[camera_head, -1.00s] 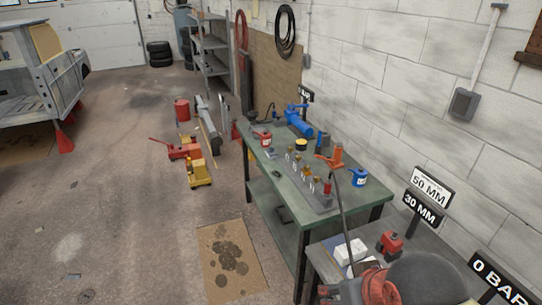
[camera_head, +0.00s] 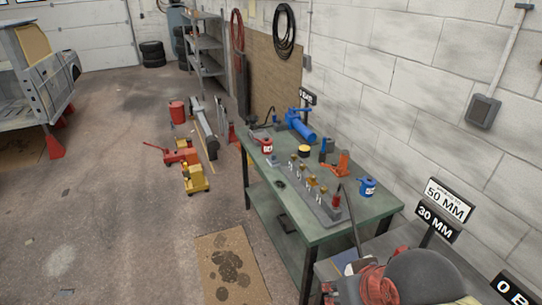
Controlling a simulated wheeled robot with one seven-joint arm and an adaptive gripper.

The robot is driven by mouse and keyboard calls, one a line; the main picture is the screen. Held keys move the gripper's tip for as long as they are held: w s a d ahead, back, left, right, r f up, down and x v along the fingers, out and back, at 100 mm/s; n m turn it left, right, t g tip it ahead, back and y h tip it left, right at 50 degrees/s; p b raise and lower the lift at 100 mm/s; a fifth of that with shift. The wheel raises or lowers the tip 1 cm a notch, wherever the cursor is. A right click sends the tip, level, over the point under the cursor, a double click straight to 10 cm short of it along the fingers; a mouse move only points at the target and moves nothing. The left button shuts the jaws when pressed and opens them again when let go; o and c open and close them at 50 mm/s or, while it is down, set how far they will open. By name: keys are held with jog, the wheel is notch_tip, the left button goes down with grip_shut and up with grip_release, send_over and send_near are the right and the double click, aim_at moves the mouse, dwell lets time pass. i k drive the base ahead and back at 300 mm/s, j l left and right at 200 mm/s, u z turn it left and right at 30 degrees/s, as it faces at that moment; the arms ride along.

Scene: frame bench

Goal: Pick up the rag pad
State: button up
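I cannot pick out the rag pad for certain. A pale item (camera_head: 350,268) shows only as a sliver on the near grey bench (camera_head: 327,268), low in the view. It is mostly covered by red and dark rounded parts in front, which look like my own arm. No gripper fingers can be made out, so my gripper's state and anything in it are hidden.
The green bench (camera_head: 375,208) carries a grey strip of brass fittings (camera_head: 309,186), a blue cylinder tool (camera_head: 300,127), an orange jack (camera_head: 338,166), and red and blue cans. Signs stand by the right wall. Stained cardboard (camera_head: 228,265) lies on open floor, left.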

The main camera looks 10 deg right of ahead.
aim_at(273, 160)
jog(key=i+j, duration=0.25)
jog(key=i, duration=0.25)
jog(key=i+j+z, duration=0.1)
jog(key=i, duration=0.45)
jog(key=i+j, duration=0.65)
jog(key=i, duration=0.4)
jog(key=i+j+z, duration=0.1)
jog(key=i+j, duration=0.2)
jog(key=i, duration=0.2)
jog(key=i+j, duration=0.3)
jog(key=i, duration=0.2)
jog(key=z, duration=0.05)
